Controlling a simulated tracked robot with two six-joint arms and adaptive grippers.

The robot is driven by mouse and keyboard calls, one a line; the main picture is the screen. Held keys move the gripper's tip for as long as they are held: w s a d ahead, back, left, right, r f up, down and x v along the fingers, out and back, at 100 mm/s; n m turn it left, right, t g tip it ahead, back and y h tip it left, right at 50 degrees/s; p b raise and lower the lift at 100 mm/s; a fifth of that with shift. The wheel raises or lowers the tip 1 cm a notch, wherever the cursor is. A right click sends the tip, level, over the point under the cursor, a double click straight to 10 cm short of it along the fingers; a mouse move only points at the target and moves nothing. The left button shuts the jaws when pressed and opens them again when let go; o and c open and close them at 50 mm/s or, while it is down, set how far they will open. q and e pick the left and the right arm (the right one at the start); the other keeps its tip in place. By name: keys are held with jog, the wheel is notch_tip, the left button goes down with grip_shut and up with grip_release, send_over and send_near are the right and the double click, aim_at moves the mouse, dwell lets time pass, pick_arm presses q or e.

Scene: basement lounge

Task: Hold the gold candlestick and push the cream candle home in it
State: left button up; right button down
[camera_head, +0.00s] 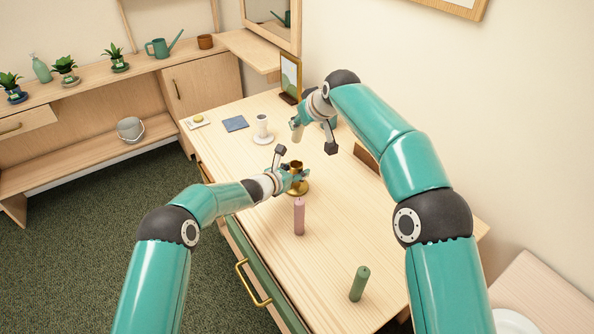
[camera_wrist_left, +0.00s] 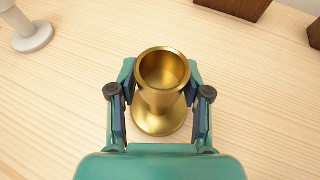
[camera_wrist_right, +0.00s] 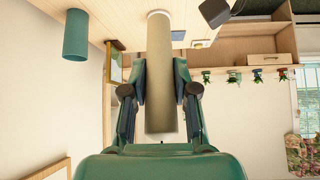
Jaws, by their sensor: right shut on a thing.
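The gold candlestick (camera_head: 297,168) stands upright on the wooden table. In the left wrist view, its empty cup (camera_wrist_left: 162,72) faces up. My left gripper (camera_head: 289,181) is low at the candlestick, with one finger on each side (camera_wrist_left: 161,95); gaps show beside the stem, so it looks open around it. My right gripper (camera_head: 297,128) is up in the air, beyond and above the candlestick. In the right wrist view it is shut on the cream candle (camera_wrist_right: 159,85), which lies lengthwise between the fingers. In the head view the candle is mostly hidden by the gripper.
A white holder (camera_head: 262,131), a blue square (camera_head: 235,124) and a framed picture (camera_head: 290,78) are farther back. A brown block (camera_head: 366,158) is at the right by the wall.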

pick_arm(q)
jog(key=c, duration=0.7)
pick_arm(e)
notch_tip(320, 180, down, 9)
jog(key=shift+f, duration=0.2)
jog(key=shift+s+a, duration=0.1)
dwell(0.3)
jog(key=c, duration=0.8)
grip_release()
pick_arm(q)
jog(key=shift+s, duration=0.1)
pick_arm(e)
jog(key=shift+s+d, duration=0.5)
jog(key=shift+s, duration=0.5)
jog(key=shift+s+d, duration=0.45)
jog(key=shift+s, duration=0.6)
jog(key=shift+s+d, duration=0.5)
jog(key=shift+s, duration=0.5)
